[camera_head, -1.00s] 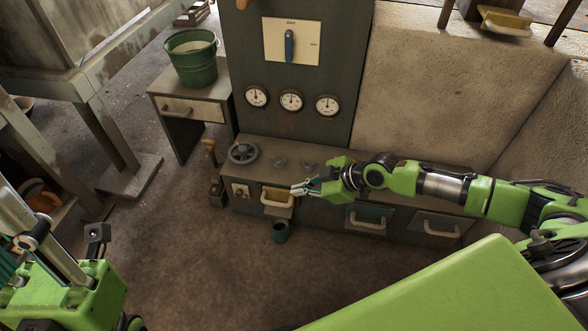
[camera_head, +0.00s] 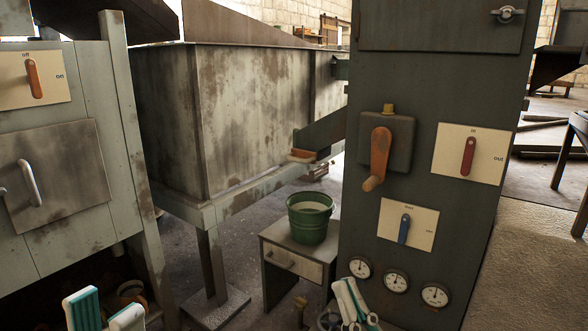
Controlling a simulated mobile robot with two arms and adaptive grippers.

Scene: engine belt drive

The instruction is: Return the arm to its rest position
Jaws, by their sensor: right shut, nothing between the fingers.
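My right gripper (camera_head: 349,290) shows at the bottom centre, in front of the lower part of the dark control cabinet (camera_head: 372,70). Its white and green fingers are together, point upward and hold nothing. My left gripper (camera_head: 104,304) shows at the bottom left edge. Its white and teal fingers stand apart with nothing visible between them. The rest of both arms is below the picture.
The cabinet carries an orange crank (camera_head: 378,158), a red lever (camera_head: 467,156), a blue lever (camera_head: 404,229) and gauges (camera_head: 396,281). A green bucket (camera_head: 309,220) stands on a small table (camera_head: 275,240). A rusty tank (camera_head: 250,110) and a grey-green panel (camera_head: 60,180) stand left.

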